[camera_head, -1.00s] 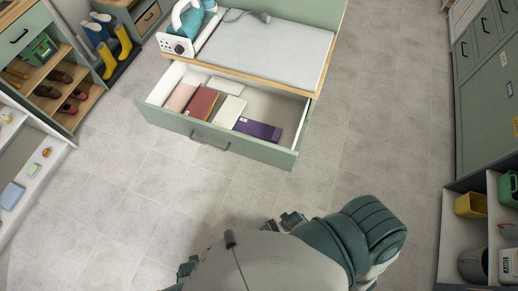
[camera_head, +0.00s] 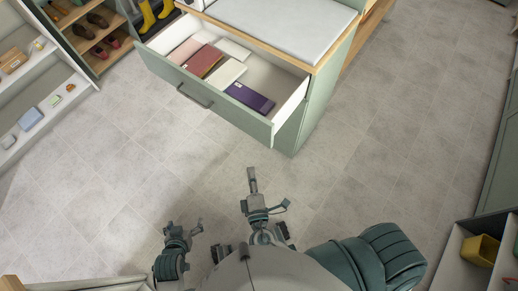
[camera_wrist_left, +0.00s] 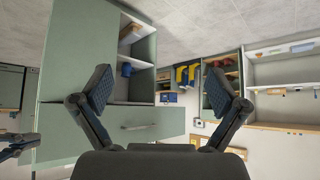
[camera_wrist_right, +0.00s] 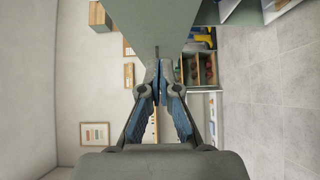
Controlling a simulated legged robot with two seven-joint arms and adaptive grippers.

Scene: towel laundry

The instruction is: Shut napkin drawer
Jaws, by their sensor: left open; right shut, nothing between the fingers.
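The napkin drawer (camera_head: 215,103) is pulled open from the green cabinet, with its dark bar handle (camera_head: 194,96) on the front. Folded napkins lie inside in pink, red, white and purple (camera_head: 250,97). A green front with a bar handle (camera_wrist_left: 138,127) shows in the left wrist view. My left gripper (camera_head: 183,230) is open and empty, low in the head view and well short of the drawer; its fingers are spread in the left wrist view (camera_wrist_left: 160,90). My right gripper (camera_head: 252,180) is shut and empty, nearer the drawer but apart from it; its fingertips meet in the right wrist view (camera_wrist_right: 158,72).
The cabinet top holds a pale grey pad (camera_head: 290,22). A shoe shelf (camera_head: 98,30) and yellow boots (camera_head: 155,15) stand at the upper left, a white shelf (camera_head: 45,95) at the left. A yellow bin (camera_head: 482,249) is at the lower right. The floor before the drawer is clear.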

